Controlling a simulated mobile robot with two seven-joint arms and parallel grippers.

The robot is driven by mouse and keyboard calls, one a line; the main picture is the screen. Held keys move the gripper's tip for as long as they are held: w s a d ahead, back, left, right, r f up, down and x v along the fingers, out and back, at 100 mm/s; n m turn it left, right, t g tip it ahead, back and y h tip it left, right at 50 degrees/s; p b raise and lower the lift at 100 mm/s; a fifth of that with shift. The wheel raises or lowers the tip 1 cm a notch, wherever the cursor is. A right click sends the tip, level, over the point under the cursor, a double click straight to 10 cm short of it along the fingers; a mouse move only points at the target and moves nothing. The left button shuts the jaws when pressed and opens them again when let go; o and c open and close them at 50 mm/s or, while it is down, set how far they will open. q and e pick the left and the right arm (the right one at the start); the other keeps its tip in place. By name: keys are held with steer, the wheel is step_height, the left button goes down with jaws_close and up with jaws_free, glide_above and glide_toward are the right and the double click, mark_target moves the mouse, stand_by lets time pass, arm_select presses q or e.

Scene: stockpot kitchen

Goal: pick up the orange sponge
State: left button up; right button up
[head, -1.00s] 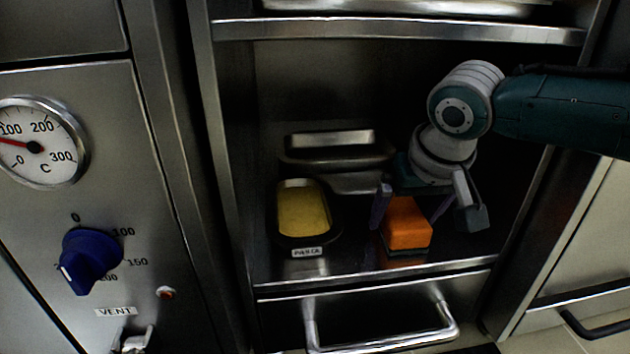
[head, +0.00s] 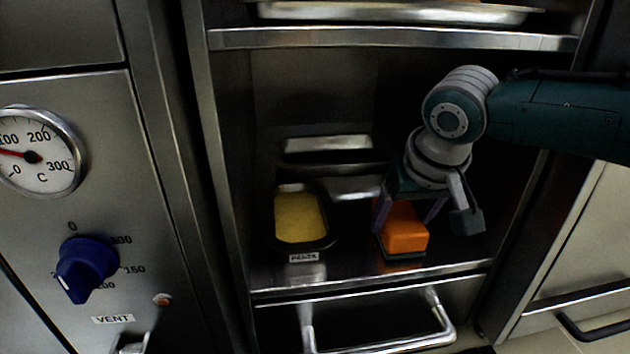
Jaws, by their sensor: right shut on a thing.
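The orange sponge (head: 404,236) lies on the lower metal shelf, right of the middle, with a dark layer along its bottom edge. My right gripper (head: 406,214) reaches in from the right and points down over it. Its two purple-grey fingers stand at the sponge's left and right sides, shut on it. The sponge appears to rest on or very near the shelf; I cannot tell if there is a gap under it. My left gripper is not in view.
A dark tray with yellow contents (head: 300,217) and a small label stands left of the sponge. A metal pan (head: 329,144) sits behind. An upper shelf (head: 400,39) runs above my arm. A drawer handle (head: 380,346) juts out below. A panel with a blue knob (head: 86,268) is at left.

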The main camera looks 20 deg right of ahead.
mark_target(410, 242)
steer(key=shift+r+p, duration=0.35)
steer(key=shift+r, duration=0.15)
steer(key=shift+r+p, duration=0.45)
steer(key=shift+p, duration=0.15)
steer(key=s+p, duration=0.1)
steer(key=s+a+p, duration=0.1)
steer(key=s+p, duration=0.3)
steer(key=shift+a+r, duration=0.25)
steer(key=s+a+f+p, duration=0.1)
steer(key=s+a+p, duration=0.2)
steer(key=s+p, duration=0.5)
steer(key=s, duration=0.4)
steer(key=shift+s+a, duration=0.15)
steer(key=shift+a, duration=0.15)
steer(key=shift+f, duration=0.1)
